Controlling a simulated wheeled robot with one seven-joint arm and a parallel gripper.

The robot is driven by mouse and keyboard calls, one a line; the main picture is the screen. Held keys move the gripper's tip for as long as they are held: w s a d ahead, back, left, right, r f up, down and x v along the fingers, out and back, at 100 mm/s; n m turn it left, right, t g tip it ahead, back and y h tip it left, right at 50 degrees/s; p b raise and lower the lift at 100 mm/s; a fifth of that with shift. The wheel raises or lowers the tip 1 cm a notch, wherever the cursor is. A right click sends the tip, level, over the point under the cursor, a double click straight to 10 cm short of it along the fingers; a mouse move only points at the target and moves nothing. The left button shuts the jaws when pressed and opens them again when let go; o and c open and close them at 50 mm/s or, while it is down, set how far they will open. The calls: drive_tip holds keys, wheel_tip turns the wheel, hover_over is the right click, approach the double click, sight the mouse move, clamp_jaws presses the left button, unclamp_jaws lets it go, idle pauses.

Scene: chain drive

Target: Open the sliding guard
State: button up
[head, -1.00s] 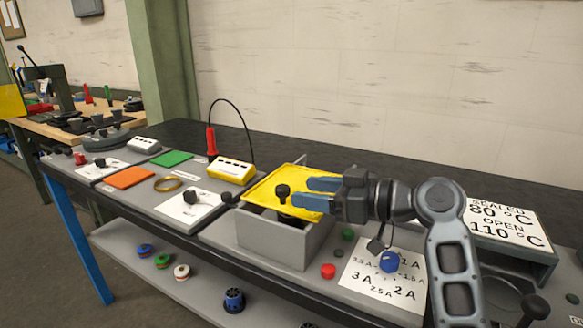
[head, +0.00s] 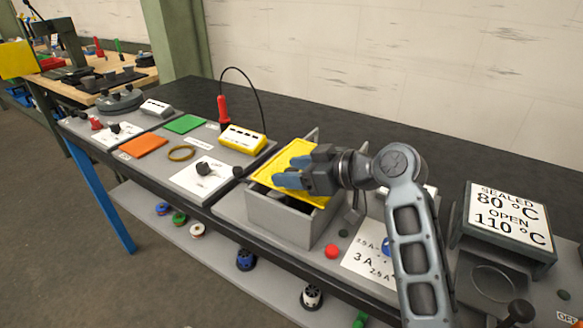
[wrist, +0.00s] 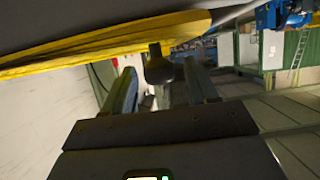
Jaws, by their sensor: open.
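The sliding guard (head: 298,150) is a yellow plate on top of a grey open-topped box (head: 280,219) on the bench. My gripper (head: 288,171) is at the guard, with its two blue fingers low over the plate. In the wrist view, the black knob (wrist: 158,66) stands out from the yellow guard (wrist: 100,42) between the two spread fingers of my gripper (wrist: 161,78). The fingers look apart from the knob on both sides. In the head view the knob is hidden behind my gripper.
A red button (head: 332,251) and a white dial plate (head: 360,262) lie right of the box. A yellow meter (head: 243,140) with a red probe (head: 223,110) stands left. A sign (head: 507,215) tops a grey housing at right. The bench behind is clear.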

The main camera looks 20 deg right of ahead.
drive_tip(key=shift+w+a+f, duration=0.15)
drive_tip(key=shift+w+a, duration=0.05)
drive_tip(key=shift+w, duration=0.05)
drive_tip(key=shift+c, duration=0.5)
clamp_jaws()
drive_tip(key=shift+d, duration=0.1)
